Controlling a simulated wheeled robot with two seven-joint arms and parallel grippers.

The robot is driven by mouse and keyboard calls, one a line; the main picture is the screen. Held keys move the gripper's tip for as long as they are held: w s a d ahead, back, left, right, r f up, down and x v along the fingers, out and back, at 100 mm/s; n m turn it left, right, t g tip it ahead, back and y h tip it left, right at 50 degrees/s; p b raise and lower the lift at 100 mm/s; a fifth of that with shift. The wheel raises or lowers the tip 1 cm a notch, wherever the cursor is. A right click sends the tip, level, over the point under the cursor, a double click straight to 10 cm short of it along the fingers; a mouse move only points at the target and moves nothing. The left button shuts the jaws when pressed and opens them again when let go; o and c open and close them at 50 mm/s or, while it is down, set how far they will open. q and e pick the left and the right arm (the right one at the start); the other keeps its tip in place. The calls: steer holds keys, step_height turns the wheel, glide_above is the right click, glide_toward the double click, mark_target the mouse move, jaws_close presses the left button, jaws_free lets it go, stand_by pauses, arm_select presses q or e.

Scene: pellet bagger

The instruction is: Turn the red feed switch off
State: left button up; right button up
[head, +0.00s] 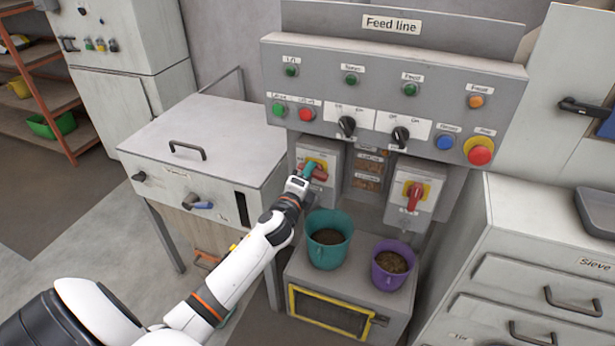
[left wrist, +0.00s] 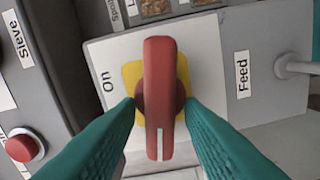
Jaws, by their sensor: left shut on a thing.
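The red feed switch (left wrist: 160,95) is a red handle on a yellow plate, on a grey box labelled "Feed". In the head view its red handle (head: 320,172) lies sideways. In the left wrist view the handle stands upright in the picture, crosswise to the "On" label, with its white-marked end at the bottom, away from "On". No "Off" label shows; that area is hidden. My left gripper (left wrist: 162,112) has its teal fingers on both sides of the handle and is shut on it. It also shows in the head view (head: 309,172). My right gripper is not in view.
A similar red switch (head: 414,196) is on the box to the right. Above is the Feed line panel (head: 320,85) with buttons and two black knobs. Below stand a teal bucket (head: 328,222) and a purple bucket (head: 376,275). A white cabinet (head: 215,135) is to the left.

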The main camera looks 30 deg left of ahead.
arm_select(q)
steer(key=shift+f+n, duration=0.15)
steer(key=shift+n, duration=1.05)
steer(key=o, duration=0.6)
steer(key=b+v, duration=0.2)
steer(key=v, duration=1)
steer(key=shift+s+b, duration=0.1)
steer(key=shift+b, duration=0.25)
